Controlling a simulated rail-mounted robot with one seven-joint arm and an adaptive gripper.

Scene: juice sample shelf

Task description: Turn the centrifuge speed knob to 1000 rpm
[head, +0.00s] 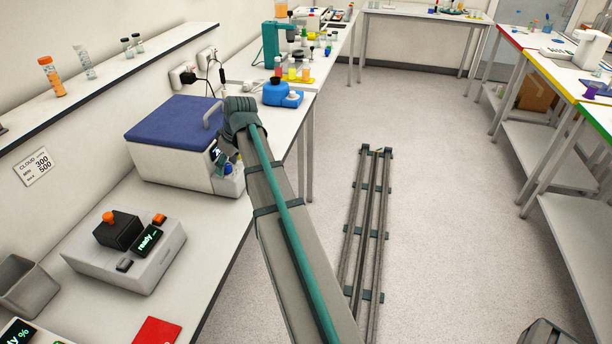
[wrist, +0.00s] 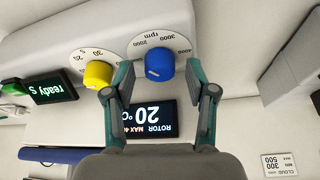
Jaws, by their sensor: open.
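The centrifuge is a white box with a dark blue lid (head: 175,120) on the left bench in the head view. Its front is mostly hidden by my arm there. In the wrist view, upside down, the blue speed knob (wrist: 159,66) sits on a white dial marked 2000, 3000 and 4000 rpm. A small pale mark shows at the knob's lower left. My gripper (wrist: 158,76) is open, with one fingertip on each side of the blue knob's lower part; I cannot tell whether they touch it. In the head view my gripper (head: 229,164) is at the centrifuge's front.
A yellow knob (wrist: 98,74) on its own dial is left of my left finger. A dark display (wrist: 150,118) reads 20°C between my fingers. On the bench are a grey device (head: 130,260) with an orange-topped block and a blue device (head: 277,94).

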